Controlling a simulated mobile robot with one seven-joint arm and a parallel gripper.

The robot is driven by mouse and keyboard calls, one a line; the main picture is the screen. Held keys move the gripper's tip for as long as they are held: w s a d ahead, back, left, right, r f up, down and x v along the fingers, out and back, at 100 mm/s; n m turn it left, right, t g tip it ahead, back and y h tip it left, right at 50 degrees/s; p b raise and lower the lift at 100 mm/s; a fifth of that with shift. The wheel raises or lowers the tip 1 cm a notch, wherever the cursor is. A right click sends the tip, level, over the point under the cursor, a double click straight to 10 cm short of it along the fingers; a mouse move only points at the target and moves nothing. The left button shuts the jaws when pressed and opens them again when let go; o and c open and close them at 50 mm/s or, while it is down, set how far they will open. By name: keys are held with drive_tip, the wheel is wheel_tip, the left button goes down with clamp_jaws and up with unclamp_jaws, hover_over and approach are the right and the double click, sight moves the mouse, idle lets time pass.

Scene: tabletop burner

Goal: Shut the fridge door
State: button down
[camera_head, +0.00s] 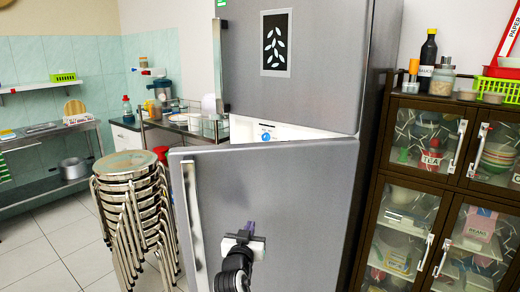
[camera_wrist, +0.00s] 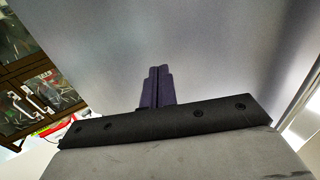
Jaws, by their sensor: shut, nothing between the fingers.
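The grey fridge (camera_head: 300,75) stands in the middle of the head view. Its lower door (camera_head: 300,190) is partly open, swung out toward me, and a white strip of the interior shows above its top edge. A long vertical handle (camera_head: 194,222) is on the door's left side. The upper door looks shut. My gripper (camera_head: 250,228) is in front of the lower door's outer face, right of the handle. In the wrist view its fingers (camera_wrist: 158,86) are together and empty, pointing at the grey door surface (camera_wrist: 200,40). I cannot tell whether they touch it.
A stack of metal stools (camera_head: 127,190) stands just left of the door. A dark glass-fronted cabinet (camera_head: 440,185) with bottles and jars on top stands right of the fridge. A metal counter (camera_head: 45,135) is at the far left. Tiled floor is free at the lower left.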

sight(243, 215)
drive_tip(key=shift+w, duration=0.1)
drive_tip(key=shift+w+a+b, duration=0.35)
drive_tip(key=shift+w, duration=0.6)
drive_tip(key=shift+w+a+b, duration=0.3)
drive_tip(key=shift+w+b, duration=0.1)
drive_tip(key=shift+w, duration=0.5)
drive_tip(key=shift+w+a+b, duration=0.35)
drive_tip(key=shift+w, duration=0.6)
drive_tip(key=shift+w+a+b, duration=0.15)
drive_tip(key=shift+w+b, duration=0.25)
drive_tip(key=shift+w, duration=0.25)
drive_tip(key=shift+s+d+p, duration=0.25)
drive_tip(key=shift+s+p, duration=0.1)
drive_tip(key=shift+s, duration=0.45)
drive_tip(key=shift+s+d+p, duration=0.2)
drive_tip(key=shift+s+p, duration=0.1)
drive_tip(key=shift+s, duration=0.45)
drive_tip(key=s, duration=0.3)
drive_tip(key=s+d+p, duration=0.1)
drive_tip(key=s, duration=0.1)
drive_tip(key=shift+s+d, duration=0.2)
drive_tip(key=shift+s, duration=0.2)
